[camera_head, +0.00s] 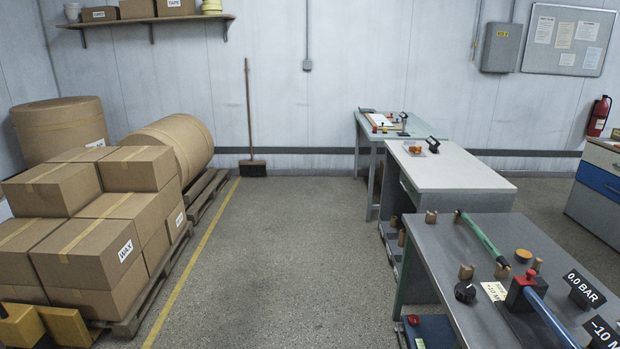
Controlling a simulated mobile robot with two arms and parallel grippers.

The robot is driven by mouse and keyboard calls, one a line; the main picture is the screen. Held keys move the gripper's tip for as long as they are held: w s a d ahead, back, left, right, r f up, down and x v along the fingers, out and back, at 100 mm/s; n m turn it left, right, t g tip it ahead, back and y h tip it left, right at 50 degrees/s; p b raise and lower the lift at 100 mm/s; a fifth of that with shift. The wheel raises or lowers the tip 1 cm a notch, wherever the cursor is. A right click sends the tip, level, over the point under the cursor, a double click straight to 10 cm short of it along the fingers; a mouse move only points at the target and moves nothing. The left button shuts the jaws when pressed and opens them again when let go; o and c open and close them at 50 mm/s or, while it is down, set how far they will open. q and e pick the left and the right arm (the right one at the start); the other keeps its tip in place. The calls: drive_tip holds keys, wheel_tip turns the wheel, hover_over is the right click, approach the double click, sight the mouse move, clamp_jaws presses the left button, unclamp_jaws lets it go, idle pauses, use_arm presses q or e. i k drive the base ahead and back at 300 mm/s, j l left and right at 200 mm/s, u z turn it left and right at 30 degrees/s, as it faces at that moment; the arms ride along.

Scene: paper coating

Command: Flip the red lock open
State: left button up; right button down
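A small red piece (529,277), which looks like the red lock, sits on top of a dark block (519,293) on the nearest grey bench at the lower right. A blue bar (550,318) runs from this block toward the bottom edge. Whether the red piece is open or shut is too small to tell. Neither of my grippers is in view.
The grey bench (440,262) also holds a green bar (482,238), a black knob (465,291) and a "0.0 BAR" display (585,288). Stacked boxes (88,252) stand on a pallet at the left. The floor (290,270) between is clear.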

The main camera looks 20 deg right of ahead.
sight(526, 280)
drive_tip(key=i+z, duration=0.3)
drive_tip(key=z, duration=0.15)
drive_tip(key=i+z, duration=0.4)
drive_tip(key=i+j+z, duration=0.15)
drive_tip(key=z, duration=0.3)
drive_tip(key=i+j+z, duration=0.6)
drive_tip(key=z, duration=0.25)
drive_tip(key=i+j+z, duration=0.3)
drive_tip(key=j, duration=0.3)
drive_tip(key=i, duration=0.05)
